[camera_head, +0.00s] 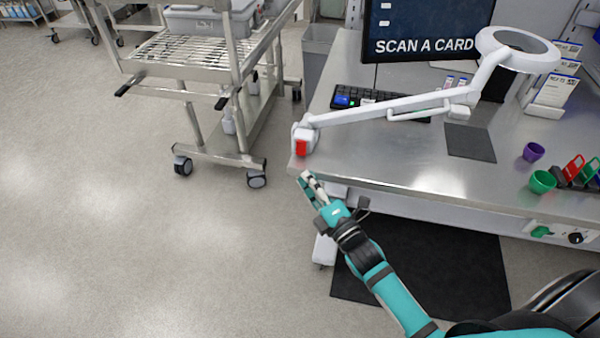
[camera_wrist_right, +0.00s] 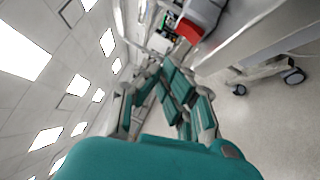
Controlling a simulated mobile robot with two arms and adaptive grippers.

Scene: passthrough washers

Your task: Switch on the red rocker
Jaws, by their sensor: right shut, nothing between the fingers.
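The red rocker (camera_head: 301,147) is on the white base of the magnifier lamp (camera_head: 400,103), at the left front corner of the steel bench. It also shows in the right wrist view (camera_wrist_right: 189,30), near the top, beyond my fingers. My right gripper (camera_head: 305,180) is shut and empty. In the head view its tips appear just below the rocker, in front of the bench corner, with a gap between. The right wrist view also shows the teal fingers (camera_wrist_right: 172,85). I cannot tell the rocker's position. My left gripper is not in view.
The steel bench (camera_head: 380,165) carries a keyboard (camera_head: 350,97), a dark mat (camera_head: 470,144), a purple cup (camera_head: 533,152) and a green cup (camera_head: 542,181). A screen (camera_head: 425,28) stands behind. A wheeled steel cart (camera_head: 215,150) is left of the bench. The floor at left is clear.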

